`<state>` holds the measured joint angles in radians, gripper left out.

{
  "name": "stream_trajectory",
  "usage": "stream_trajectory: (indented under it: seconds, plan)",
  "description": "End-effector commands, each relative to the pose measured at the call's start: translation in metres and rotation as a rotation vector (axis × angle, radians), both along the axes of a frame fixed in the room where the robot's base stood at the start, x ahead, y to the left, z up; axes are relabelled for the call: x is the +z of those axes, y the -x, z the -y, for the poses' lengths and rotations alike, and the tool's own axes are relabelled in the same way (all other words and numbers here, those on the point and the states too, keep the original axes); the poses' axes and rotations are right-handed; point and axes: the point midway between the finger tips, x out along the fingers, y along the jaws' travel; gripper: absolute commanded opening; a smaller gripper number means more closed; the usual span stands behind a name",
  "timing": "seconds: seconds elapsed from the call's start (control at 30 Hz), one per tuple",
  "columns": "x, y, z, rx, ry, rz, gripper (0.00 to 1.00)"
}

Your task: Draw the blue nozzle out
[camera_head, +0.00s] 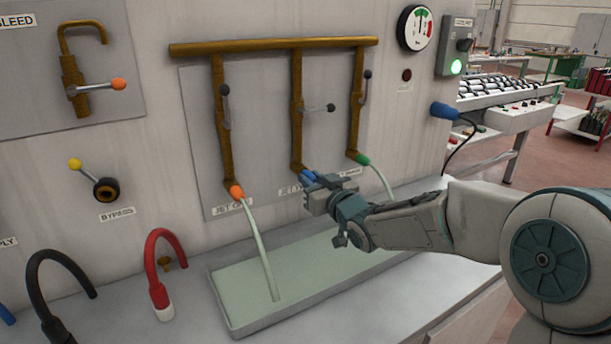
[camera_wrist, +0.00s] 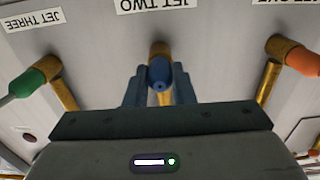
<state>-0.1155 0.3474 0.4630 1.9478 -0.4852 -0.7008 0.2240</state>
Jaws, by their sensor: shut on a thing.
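The blue nozzle (camera_head: 308,175) is at the lower end of the middle brass pipe (camera_head: 297,120), above the label JET TWO. In the wrist view the blue nozzle (camera_wrist: 160,73) sits between my two fingers, with the brass pipe end (camera_wrist: 160,48) right behind it. My gripper (camera_head: 315,184) is shut on the nozzle; it also shows in the wrist view (camera_wrist: 158,90). I see no stream from the blue nozzle. My gripper hides part of it in the head view.
An orange nozzle (camera_head: 236,191) and a green nozzle (camera_head: 362,159) stand on either side, each with a pale stream. The streams fall towards a shallow tray (camera_head: 234,318). Red (camera_head: 155,262) and black (camera_head: 40,270) hoses stand at left. A blue plug (camera_head: 443,110) is at right.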

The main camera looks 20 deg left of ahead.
Motion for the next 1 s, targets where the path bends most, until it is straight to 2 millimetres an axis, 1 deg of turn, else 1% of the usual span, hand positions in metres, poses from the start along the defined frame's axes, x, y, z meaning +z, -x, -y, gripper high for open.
stream_trajectory:
  seconds: [0.57,1.0]
  plan:
    - [0.001,0.004,0.004,0.0,0.0,0.001,0.0]
    - [0.001,0.017,0.02,0.0,0.0,0.003,0.0]
